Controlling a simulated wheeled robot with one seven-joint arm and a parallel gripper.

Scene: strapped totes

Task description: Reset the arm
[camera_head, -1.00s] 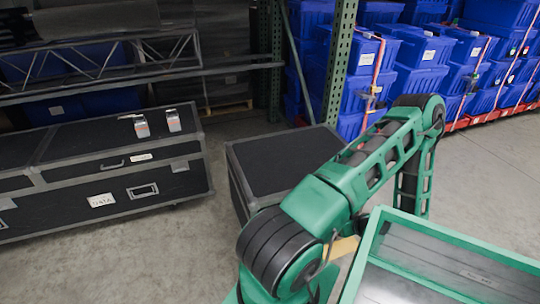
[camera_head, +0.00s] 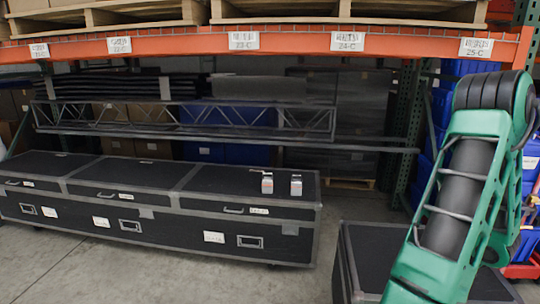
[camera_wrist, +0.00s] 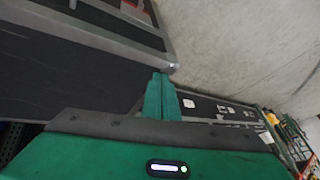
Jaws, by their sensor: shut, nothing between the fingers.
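My green arm (camera_head: 455,200) stands at the right of the head view, bent at a dark joint near the top right. My gripper (camera_wrist: 160,90) shows in the wrist view with its green fingers together and nothing between them. It is out of sight in the head view. In the wrist view a dark case with grey edging (camera_wrist: 75,50) fills the upper left, beyond the fingers. I cannot tell the gap between them.
A long black case (camera_head: 160,208) with two small items (camera_head: 281,184) on top stands on the floor at left. A lower black case (camera_head: 365,255) is beside my arm. An orange-beamed rack (camera_head: 290,42) stands behind. Bare floor (camera_head: 120,270) lies in front.

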